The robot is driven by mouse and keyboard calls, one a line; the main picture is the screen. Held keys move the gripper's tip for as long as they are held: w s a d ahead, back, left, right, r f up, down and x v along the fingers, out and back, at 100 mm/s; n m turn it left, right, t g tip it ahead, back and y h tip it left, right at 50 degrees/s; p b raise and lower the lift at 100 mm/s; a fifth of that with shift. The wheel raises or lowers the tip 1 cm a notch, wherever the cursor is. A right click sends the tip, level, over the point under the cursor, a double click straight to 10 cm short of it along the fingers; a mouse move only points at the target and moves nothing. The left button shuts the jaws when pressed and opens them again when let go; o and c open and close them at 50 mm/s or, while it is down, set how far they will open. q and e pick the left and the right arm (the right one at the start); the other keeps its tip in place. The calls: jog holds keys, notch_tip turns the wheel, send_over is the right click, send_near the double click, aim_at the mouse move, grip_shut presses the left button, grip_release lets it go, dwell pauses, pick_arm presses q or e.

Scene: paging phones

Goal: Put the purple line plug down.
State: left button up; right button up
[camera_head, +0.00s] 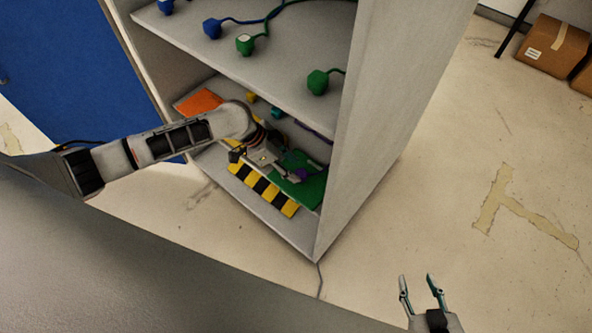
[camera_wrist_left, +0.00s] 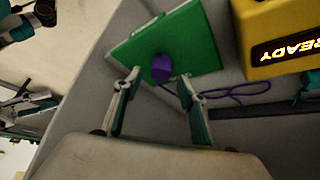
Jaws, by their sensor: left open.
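The purple line plug (camera_wrist_left: 162,67) rests on a green square pad (camera_wrist_left: 198,36) in the left wrist view, with its purple cord (camera_wrist_left: 235,91) looping off to the right. In the head view the plug (camera_head: 301,174) is a small purple patch on the green pad (camera_head: 311,192), on the lower shelf. My left gripper (camera_wrist_left: 160,80) is open, its fingertips apart on either side of the plug; whether either touches it I cannot tell. In the head view my left gripper (camera_head: 284,170) partly covers the pad. My right gripper (camera_head: 421,284) is open and empty, outside the shelf unit.
A yellow box reading "READY" (camera_wrist_left: 272,19) stands beside the pad in the left wrist view. A yellow-black striped strip (camera_head: 266,190) runs along the lower shelf's front. Blue and green plugs (camera_head: 318,82) lie on the upper shelf (camera_head: 270,80) above my left arm. The side panel (camera_head: 385,120) bounds the right.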

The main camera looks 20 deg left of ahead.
pick_arm(q)
jog(key=p+v, duration=0.2)
jog(key=v, duration=0.6)
jog(key=s+d+f+n+t+h, duration=0.1)
jog(key=s+d+f+n+t, duration=0.3)
jog(key=s+d, duration=0.5)
jog(key=s+a+f+n+t+y, duration=0.3)
jog(key=s+a, duration=0.4)
jog(key=s, duration=0.3)
jog(key=shift+s+a+n+t+y, duration=0.25)
jog(key=shift+s+n+t+y, duration=0.1)
jog(key=shift+n+t+y, duration=0.35)
